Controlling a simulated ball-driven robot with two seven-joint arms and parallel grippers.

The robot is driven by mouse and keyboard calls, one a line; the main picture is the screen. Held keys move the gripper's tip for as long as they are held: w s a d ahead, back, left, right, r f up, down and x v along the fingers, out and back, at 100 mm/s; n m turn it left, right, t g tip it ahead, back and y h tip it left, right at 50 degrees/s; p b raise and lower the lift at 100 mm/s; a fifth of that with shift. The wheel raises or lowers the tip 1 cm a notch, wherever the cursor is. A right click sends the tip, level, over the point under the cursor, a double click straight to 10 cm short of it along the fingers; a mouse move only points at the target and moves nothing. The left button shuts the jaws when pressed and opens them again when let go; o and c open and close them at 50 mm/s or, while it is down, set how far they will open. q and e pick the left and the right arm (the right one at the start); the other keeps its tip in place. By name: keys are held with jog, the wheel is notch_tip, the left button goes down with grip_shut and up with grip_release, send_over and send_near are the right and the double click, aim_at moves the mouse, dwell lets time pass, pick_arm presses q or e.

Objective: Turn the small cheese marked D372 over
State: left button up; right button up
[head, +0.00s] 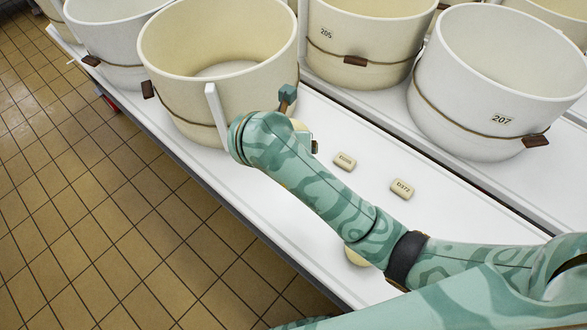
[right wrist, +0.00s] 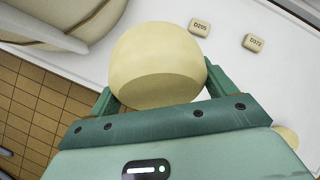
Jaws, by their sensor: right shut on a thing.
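My right gripper (head: 300,121) is shut on a pale yellow, rounded cheese (right wrist: 158,60), in front of the large vat. In the right wrist view the cheese sits between the two fingers, its flat face towards the camera; no mark shows on it. In the head view my forearm hides most of it. A small tag reading D372 (head: 401,188) lies on the white bench, also in the right wrist view (right wrist: 254,42). A second cheese (head: 357,257) is mostly hidden behind my arm; its edge shows in the right wrist view (right wrist: 287,137). My left gripper is out of view.
A tag reading D205 (head: 344,160) lies left of the D372 tag. A large cream vat (head: 190,105) stands close behind my gripper, with a white upright piece (head: 216,115) beside it. Vat 207 (head: 470,115) stands at the right. The white bench (head: 450,225) is clear around the tags.

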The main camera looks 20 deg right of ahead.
jog(key=f+m+g+y+b, duration=0.1)
jog(key=f+m+g+y, duration=0.1)
jog(key=f+m, duration=0.2)
jog(key=f+m+g+y+b, duration=0.1)
jog(key=f+m+g+y, duration=0.1)
jog(key=f, duration=0.4)
jog(key=s+f+m+g+y+b, duration=0.1)
jog(key=f+m+g+y+b, duration=0.1)
jog(key=f+m+y, duration=0.2)
jog(key=shift+s+a+f+m, duration=0.1)
jog(key=shift+a+f+m, duration=0.1)
jog(key=shift+f+m, duration=0.35)
jog(key=shift+a+f+m, duration=0.2)
jog(key=shift+f+m, duration=0.1)
jog(key=shift+m, duration=0.35)
notch_tip(320, 180, down, 3)
jog(key=shift+r+b, duration=0.1)
jog(key=shift+b, duration=1.1)
jog(key=shift+f+b, duration=0.65)
jog(key=shift+f, duration=0.1)
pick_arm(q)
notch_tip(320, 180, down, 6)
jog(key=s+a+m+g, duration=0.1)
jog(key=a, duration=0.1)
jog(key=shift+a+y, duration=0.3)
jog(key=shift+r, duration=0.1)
